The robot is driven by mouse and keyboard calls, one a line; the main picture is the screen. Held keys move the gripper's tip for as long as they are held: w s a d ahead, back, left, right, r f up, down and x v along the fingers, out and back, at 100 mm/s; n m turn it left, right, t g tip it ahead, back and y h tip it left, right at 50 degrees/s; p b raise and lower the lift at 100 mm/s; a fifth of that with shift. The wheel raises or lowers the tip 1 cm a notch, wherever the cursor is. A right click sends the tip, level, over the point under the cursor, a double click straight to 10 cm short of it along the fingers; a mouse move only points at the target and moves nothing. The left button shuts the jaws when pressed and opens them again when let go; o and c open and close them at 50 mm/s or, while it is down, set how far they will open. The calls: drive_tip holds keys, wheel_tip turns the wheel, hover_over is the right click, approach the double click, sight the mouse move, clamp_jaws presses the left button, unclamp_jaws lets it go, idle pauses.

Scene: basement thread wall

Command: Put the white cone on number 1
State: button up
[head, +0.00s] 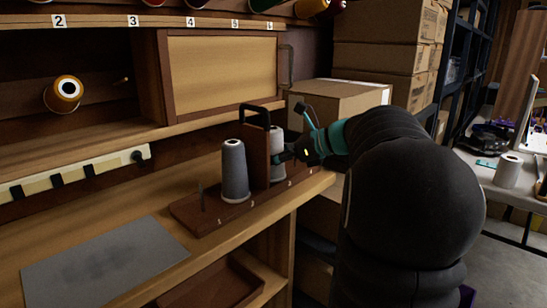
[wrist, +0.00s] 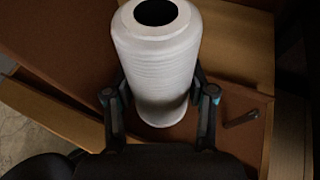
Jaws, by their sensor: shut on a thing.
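The white cone (wrist: 158,65) stands upright between the two fingers of my gripper (wrist: 160,98) in the wrist view. In the head view the white cone (head: 277,136) is just right of the upright divider of a brown wooden peg board (head: 186,213), partly hidden by my gripper (head: 284,157). My gripper is shut on the cone from the right side. I cannot tell whether the cone's base touches the board. Small number marks run along the board's front edge, too small to read surely. The board's leftmost peg (head: 202,197) is bare.
A grey cone (head: 234,170) stands on the board left of the divider with the black handle (head: 255,112). Another bare peg (wrist: 240,119) shows right of the white cone in the wrist view. A grey mat (head: 100,262) lies at the bench's left. Cardboard boxes (head: 340,97) stand behind.

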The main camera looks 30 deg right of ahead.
drive_tip(key=o, duration=1.3)
drive_tip(key=shift+f, duration=0.1)
drive_tip(key=shift+c, duration=0.2)
drive_tip(key=shift+s+d+r, duration=0.15)
drive_tip(key=shift+r, duration=0.15)
drive_tip(key=v, duration=1.1)
drive_tip(key=shift+s+d+p, duration=0.2)
drive_tip(key=shift+s+p, duration=0.05)
drive_tip(key=shift+p, duration=0.1)
